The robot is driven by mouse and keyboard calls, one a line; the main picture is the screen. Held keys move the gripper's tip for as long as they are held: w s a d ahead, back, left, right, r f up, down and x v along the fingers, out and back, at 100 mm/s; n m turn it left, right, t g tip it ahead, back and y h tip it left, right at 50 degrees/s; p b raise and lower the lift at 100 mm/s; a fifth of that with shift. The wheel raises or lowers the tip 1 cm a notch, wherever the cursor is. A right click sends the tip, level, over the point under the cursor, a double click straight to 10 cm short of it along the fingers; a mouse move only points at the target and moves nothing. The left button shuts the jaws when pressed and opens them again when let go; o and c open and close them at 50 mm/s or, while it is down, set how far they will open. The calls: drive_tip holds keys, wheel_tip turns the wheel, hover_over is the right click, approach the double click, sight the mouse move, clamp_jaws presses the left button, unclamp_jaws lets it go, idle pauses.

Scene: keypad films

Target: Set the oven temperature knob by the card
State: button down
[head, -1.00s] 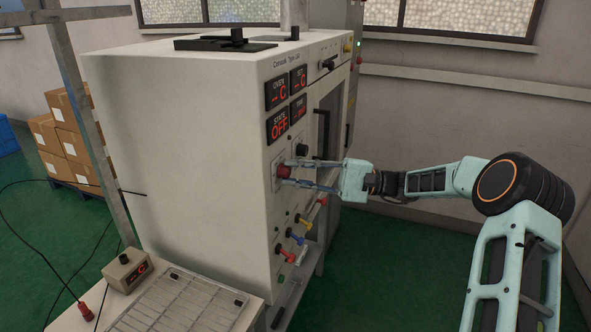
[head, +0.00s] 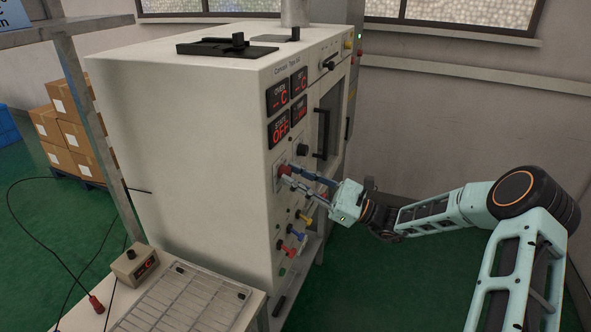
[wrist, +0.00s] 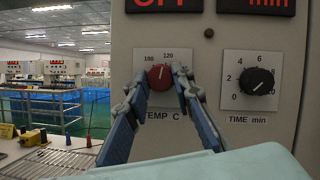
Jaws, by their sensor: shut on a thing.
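The red temperature knob (wrist: 159,77) sits on a white plate marked TEMP C on the oven's front panel. The numbers 100 and 120 show above it; the rest of the scale is hidden by my fingers. A pale mark on the knob seems to point up, roughly between these numbers. My gripper (wrist: 160,72) is shut on the knob, one finger on each side. In the head view my gripper (head: 287,171) reaches the oven (head: 190,160) from the right, tilted upward toward the panel. I cannot make out a card with a setting.
The black TIME min knob (wrist: 257,82) is close to the right of my fingers in the wrist view. Red displays (head: 280,96) sit above; coloured knobs (head: 294,237) sit below.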

drive_tip(key=m+t+p, duration=0.1)
drive_tip(key=m, duration=0.2)
drive_tip(key=m+t+h+p, duration=0.1)
drive_tip(key=m+t, duration=0.1)
drive_tip(key=m, duration=0.1)
drive_tip(key=shift+s+m, duration=0.15)
drive_tip(key=shift+m, duration=0.25)
drive_tip(key=m+t+h, duration=0.1)
drive_tip(key=m, duration=0.1)
drive_tip(key=m+t+h, duration=0.1)
drive_tip(key=m, duration=0.2)
drive_tip(key=m+t, duration=0.1)
drive_tip(key=m, duration=0.2)
drive_tip(key=shift+s+a+t+h, duration=0.1)
drive_tip(key=shift+s+t+h, duration=0.05)
drive_tip(key=shift+t+h, duration=0.2)
drive_tip(key=shift+m, duration=0.4)
drive_tip(key=c, duration=1.7)
unclamp_jaws()
drive_tip(key=v, duration=1.2)
drive_tip(key=shift+s+r, duration=0.1)
drive_tip(key=shift+r, duration=0.1)
drive_tip(key=shift+f, duration=0.1)
